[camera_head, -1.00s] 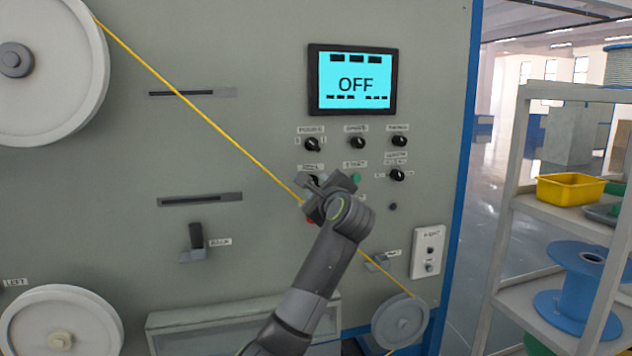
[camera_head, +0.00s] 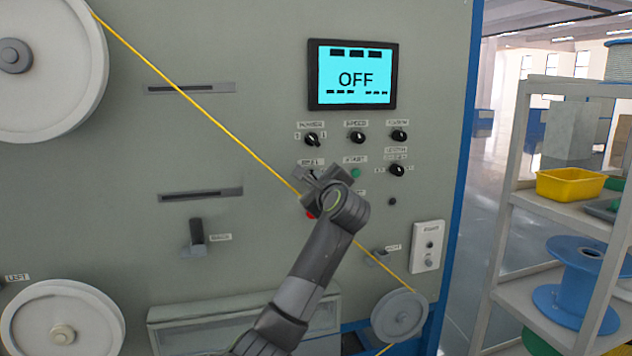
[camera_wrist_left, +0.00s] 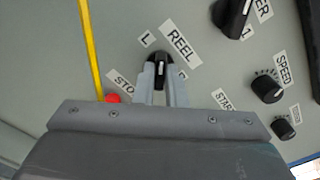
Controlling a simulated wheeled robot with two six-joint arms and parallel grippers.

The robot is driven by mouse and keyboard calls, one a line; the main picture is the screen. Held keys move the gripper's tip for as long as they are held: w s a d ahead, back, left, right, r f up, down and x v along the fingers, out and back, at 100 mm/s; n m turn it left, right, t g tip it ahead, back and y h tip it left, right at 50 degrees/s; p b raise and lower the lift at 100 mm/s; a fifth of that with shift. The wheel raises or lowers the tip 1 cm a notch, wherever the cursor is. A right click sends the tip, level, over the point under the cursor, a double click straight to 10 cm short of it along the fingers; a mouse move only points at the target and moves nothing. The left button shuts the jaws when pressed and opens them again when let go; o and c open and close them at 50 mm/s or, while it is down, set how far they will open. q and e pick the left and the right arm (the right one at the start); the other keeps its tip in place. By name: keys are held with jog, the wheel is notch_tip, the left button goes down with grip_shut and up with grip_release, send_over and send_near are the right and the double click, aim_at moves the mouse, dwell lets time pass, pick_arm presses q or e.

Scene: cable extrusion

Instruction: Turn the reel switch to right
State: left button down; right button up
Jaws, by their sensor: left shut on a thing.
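The reel switch (camera_wrist_left: 161,68) is a small black knob with a white mark, below the REEL label (camera_wrist_left: 181,43) in the left wrist view. An L label (camera_wrist_left: 147,39) is beside it; the label on its other side is partly hidden by a finger. My left gripper (camera_wrist_left: 161,75) is shut on the knob, one finger on each side. In the head view my left gripper (camera_head: 314,184) is at the panel just below the REEL label and hides most of the switch. My right gripper is not in view.
The screen (camera_head: 352,76) reads OFF. Other black knobs, such as the speed knob (camera_head: 357,137), are close by. The red stop button (camera_wrist_left: 113,98) and the yellow cable (camera_wrist_left: 90,45) lie close beside the gripper. A shelf with a yellow bin (camera_head: 569,186) stands at the right.

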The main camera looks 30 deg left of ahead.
pick_arm(q)
jog(key=shift+r+m+p, duration=0.2)
jog(key=shift+m+p, duration=0.9)
jog(key=shift+p, duration=0.1)
jog(key=m+p, duration=1.3)
jog(key=p, duration=0.3)
jog(key=shift+m, duration=0.4)
jog(key=shift+f+m+p, duration=0.2)
jog(key=shift+m+p, duration=0.8)
jog(key=shift+p, duration=0.15)
jog(key=c, duration=1.5)
grip_release()
jog(key=shift+d, duration=0.1)
